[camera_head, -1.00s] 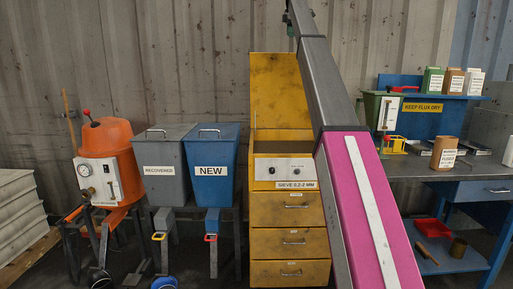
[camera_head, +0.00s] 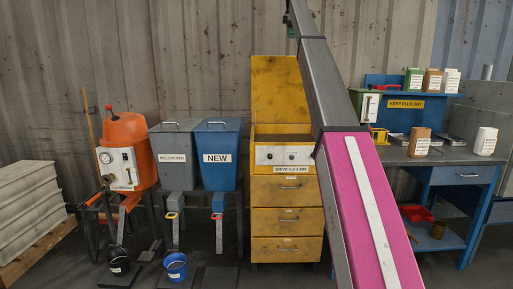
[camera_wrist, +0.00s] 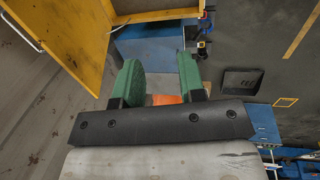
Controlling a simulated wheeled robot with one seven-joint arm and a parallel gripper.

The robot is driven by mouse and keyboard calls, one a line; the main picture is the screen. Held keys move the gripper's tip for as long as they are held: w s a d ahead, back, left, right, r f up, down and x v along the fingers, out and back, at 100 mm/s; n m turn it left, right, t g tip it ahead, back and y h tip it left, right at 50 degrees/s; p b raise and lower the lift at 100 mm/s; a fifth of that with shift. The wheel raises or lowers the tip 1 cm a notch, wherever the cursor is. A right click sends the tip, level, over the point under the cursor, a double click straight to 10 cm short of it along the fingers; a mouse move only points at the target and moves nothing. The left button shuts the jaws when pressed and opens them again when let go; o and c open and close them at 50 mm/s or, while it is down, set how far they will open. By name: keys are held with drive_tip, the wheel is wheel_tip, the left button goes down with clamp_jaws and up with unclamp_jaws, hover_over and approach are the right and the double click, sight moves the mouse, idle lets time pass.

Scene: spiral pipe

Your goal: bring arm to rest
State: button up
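My arm rises through the right middle of the head view as a pink link with a white stripe and a grey link above it. Its far end reaches the top edge, where a small green part shows and my gripper itself is not clear. In the wrist view my gripper (camera_wrist: 161,86) has two green fingers standing apart. Nothing is held between them; a patch of orange shows beyond the gap, and I cannot tell what it belongs to.
A yellow sieve cabinet (camera_head: 286,221) stands behind my arm. Left are the grey RECOVERED bin (camera_head: 175,172), blue NEW bin (camera_head: 217,174), orange pot (camera_head: 125,131) and a blue bucket (camera_head: 176,268). Right is a blue workbench (camera_head: 466,174) with containers. Some floor shows in front.

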wheel_tip(320, 180, down, 29)
drive_tip(key=s+m, duration=0.3)
drive_tip(key=m, duration=0.1)
drive_tip(key=s+f+m, duration=0.1)
drive_tip(key=s+f, duration=0.3)
drive_tip(key=f, duration=0.6)
drive_tip(key=s+f+m+g, duration=0.15)
drive_tip(key=s+f, duration=0.25)
drive_tip(key=f, duration=0.6)
drive_tip(key=s+f+m+t, duration=0.15)
drive_tip(key=s+f, duration=0.25)
drive_tip(key=f, duration=0.5)
drive_tip(key=s+d+f+m+g, duration=0.15)
drive_tip(key=s+f+m, duration=0.25)
drive_tip(key=s+f, duration=1.3)
drive_tip(key=s+f+m, duration=0.3)
drive_tip(key=s+f, duration=0.5)
drive_tip(key=s, duration=0.3)
drive_tip(key=s+f+m, duration=0.2)
drive_tip(key=s+f, duration=0.6)
drive_tip(key=s, duration=0.4)
drive_tip(key=shift+s+f+m+g, duration=0.15)
drive_tip(key=shift+f+m+g, duration=0.2)
drive_tip(key=shift+f+m, duration=0.05)
drive_tip(key=shift+a, duration=0.1)
